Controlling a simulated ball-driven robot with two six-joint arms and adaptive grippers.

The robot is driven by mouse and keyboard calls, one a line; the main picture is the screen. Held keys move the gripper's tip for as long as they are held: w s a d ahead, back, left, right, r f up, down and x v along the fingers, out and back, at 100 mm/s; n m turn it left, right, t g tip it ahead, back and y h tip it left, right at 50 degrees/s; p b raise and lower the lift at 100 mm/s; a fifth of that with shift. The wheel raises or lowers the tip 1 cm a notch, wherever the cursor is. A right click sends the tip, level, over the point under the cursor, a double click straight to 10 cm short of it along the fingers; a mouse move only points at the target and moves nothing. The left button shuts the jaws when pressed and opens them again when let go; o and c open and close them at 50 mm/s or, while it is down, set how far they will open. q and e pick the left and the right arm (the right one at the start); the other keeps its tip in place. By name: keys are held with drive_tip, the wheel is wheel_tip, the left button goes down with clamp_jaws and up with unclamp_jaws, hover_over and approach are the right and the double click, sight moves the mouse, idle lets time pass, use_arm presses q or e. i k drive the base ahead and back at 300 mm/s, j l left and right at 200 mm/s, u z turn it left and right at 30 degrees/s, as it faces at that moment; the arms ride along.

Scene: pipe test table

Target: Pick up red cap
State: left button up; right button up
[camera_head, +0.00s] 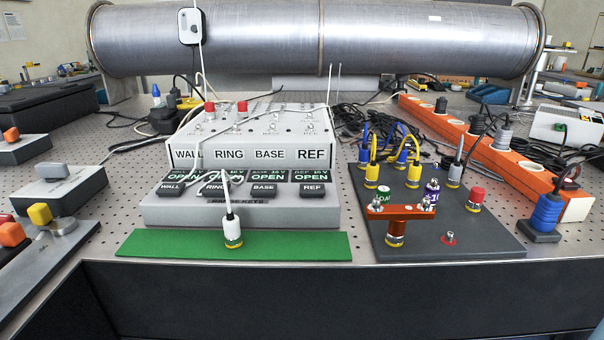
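A red cap (477,194) sits on a short metal fitting with a yellow base, upright at the right side of the dark grey board (485,240). Two smaller red tops (209,107) show near the back left of the white box. A small red ring with a metal post (449,238) is at the front of the grey board. Neither of my grippers is in view.
An orange bracket (402,212) with green-topped and purple fittings stands left of the red cap. Yellow and blue connectors (413,175) with cables stand behind. A green mat (290,246) holds a white connector (232,230). An orange power strip (520,170) and blue coil (546,213) lie right.

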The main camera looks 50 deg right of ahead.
sight(474, 203)
drive_tip(key=z, duration=2.45)
drive_tip(key=u, duration=1.3)
drive_tip(key=z, duration=1.3)
drive_tip(key=u, duration=0.4)
drive_tip(key=i+l+u, duration=0.15)
drive_tip(key=l+u, duration=0.15)
drive_tip(key=i+l+u, duration=0.1)
drive_tip(key=l+u, duration=0.2)
drive_tip(key=l, duration=0.2)
drive_tip(key=l+u, duration=0.3)
drive_tip(key=i+l, duration=0.05)
drive_tip(key=l, duration=0.05)
